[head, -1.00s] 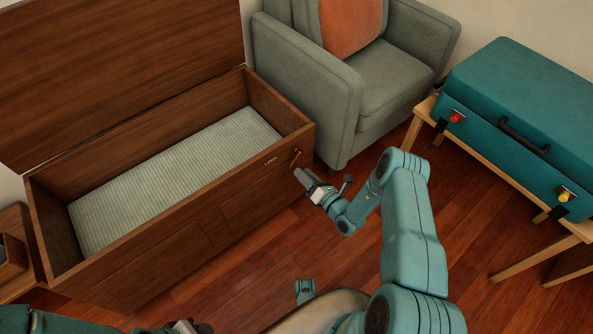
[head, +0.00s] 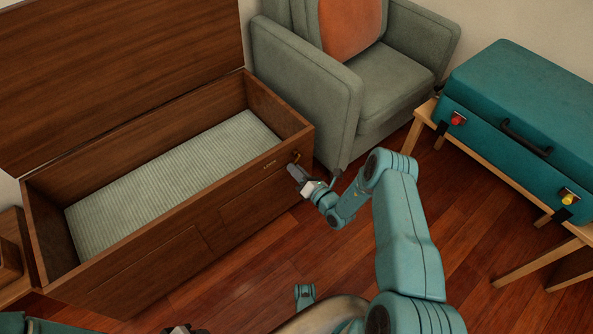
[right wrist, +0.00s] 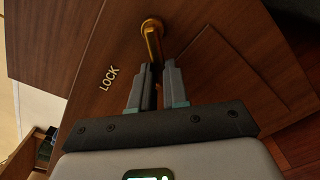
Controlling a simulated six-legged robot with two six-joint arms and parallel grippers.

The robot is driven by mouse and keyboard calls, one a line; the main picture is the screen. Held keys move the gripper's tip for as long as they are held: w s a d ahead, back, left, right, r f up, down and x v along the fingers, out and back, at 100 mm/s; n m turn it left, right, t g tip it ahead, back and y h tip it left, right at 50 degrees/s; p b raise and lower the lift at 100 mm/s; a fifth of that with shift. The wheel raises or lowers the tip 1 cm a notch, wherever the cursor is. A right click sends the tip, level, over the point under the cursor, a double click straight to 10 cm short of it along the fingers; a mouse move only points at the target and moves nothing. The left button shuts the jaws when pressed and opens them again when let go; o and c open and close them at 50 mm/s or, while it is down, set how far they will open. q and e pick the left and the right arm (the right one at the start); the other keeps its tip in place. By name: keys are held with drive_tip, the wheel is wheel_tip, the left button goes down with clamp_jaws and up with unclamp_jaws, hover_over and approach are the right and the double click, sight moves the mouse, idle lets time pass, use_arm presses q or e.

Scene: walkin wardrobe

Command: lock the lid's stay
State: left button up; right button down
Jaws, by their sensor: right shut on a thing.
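The wooden chest (head: 230,198) stands with its lid (head: 110,75) raised. A brass lever (head: 296,156) is on its front near the right end; it also shows in the right wrist view (right wrist: 152,36), its round pivot at the top and its arm pointing down. The word LOCK (right wrist: 108,78) is marked on the wood left of the lever. My right gripper (head: 291,169) is shut on the lever's lower end, which lies between the fingers (right wrist: 156,72). My left gripper (head: 186,330) barely shows at the bottom edge; its jaws cannot be made out.
A grey-green armchair (head: 378,85) with an orange cushion stands right of the chest. A teal case (head: 520,100) with red and yellow fittings rests on a wooden bench (head: 420,118) at the right. A pale striped liner (head: 170,170) covers the chest floor. The wood floor in front is open.

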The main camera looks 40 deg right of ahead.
drive_tip(key=shift+a, duration=0.1)
drive_tip(key=m, duration=0.1)
drive_tip(key=r+m, duration=0.1)
drive_tip(key=m, duration=0.1)
drive_tip(key=shift+s+a, duration=0.1)
drive_tip(key=shift+a, duration=0.25)
drive_tip(key=shift+a+r+m+p, duration=0.2)
drive_tip(key=shift+r+m, duration=0.15)
drive_tip(key=shift+m, duration=0.7)
drive_tip(key=shift+a+r+m+p, duration=0.1)
drive_tip(key=shift+r+m+p, duration=0.15)
drive_tip(key=shift+m, duration=0.8)
drive_tip(key=c, duration=1.1)
unclamp_jaws()
drive_tip(key=shift+r, duration=0.1)
drive_tip(key=shift+s+d, duration=0.1)
